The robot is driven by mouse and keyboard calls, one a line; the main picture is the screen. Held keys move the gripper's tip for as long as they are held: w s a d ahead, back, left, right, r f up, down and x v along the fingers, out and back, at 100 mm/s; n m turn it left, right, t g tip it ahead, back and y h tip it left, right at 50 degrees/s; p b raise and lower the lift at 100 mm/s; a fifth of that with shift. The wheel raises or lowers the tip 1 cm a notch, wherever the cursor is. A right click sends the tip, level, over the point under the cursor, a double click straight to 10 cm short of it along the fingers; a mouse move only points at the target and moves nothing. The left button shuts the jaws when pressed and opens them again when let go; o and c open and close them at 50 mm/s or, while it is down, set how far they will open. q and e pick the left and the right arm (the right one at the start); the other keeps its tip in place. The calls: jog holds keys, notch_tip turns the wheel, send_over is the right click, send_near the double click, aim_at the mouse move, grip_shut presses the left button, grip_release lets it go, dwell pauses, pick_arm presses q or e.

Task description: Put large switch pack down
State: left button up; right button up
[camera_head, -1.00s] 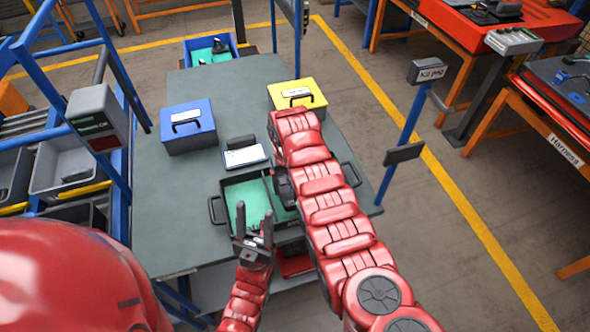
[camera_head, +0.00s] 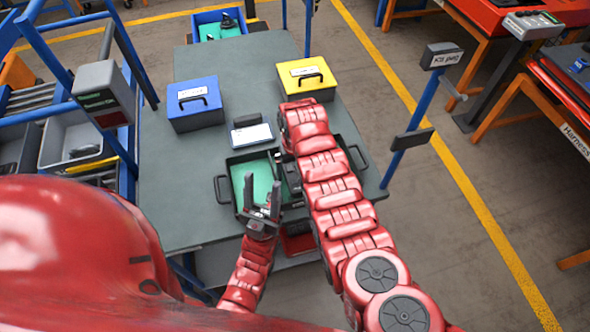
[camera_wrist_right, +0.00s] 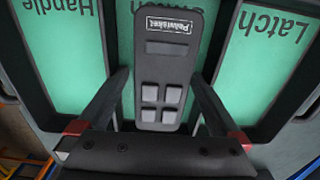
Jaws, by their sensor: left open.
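The large switch pack (camera_wrist_right: 165,62) is a dark grey panel with several light buttons and a white label. In the head view my right arm hides much of this. My left gripper (camera_head: 262,196) is open and empty at the tray's near edge.
A blue box (camera_head: 195,108) and a yellow box (camera_head: 306,80) stand behind the tray on the grey table (camera_head: 165,195). A small white-labelled stand (camera_head: 252,135) sits just behind the tray. A blue post (camera_head: 415,110) rises at the table's right edge.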

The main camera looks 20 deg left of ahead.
aim_at(295, 170)
jog(key=shift+s+r, duration=0.1)
jog(key=shift+r, duration=0.9)
notch_tip(295, 170, up, 4)
jog(key=shift+r+b, duration=0.25)
jog(key=shift+b, duration=0.7)
notch_tip(295, 170, up, 6)
jog(key=p, duration=0.2)
jog(key=shift+p, duration=0.4)
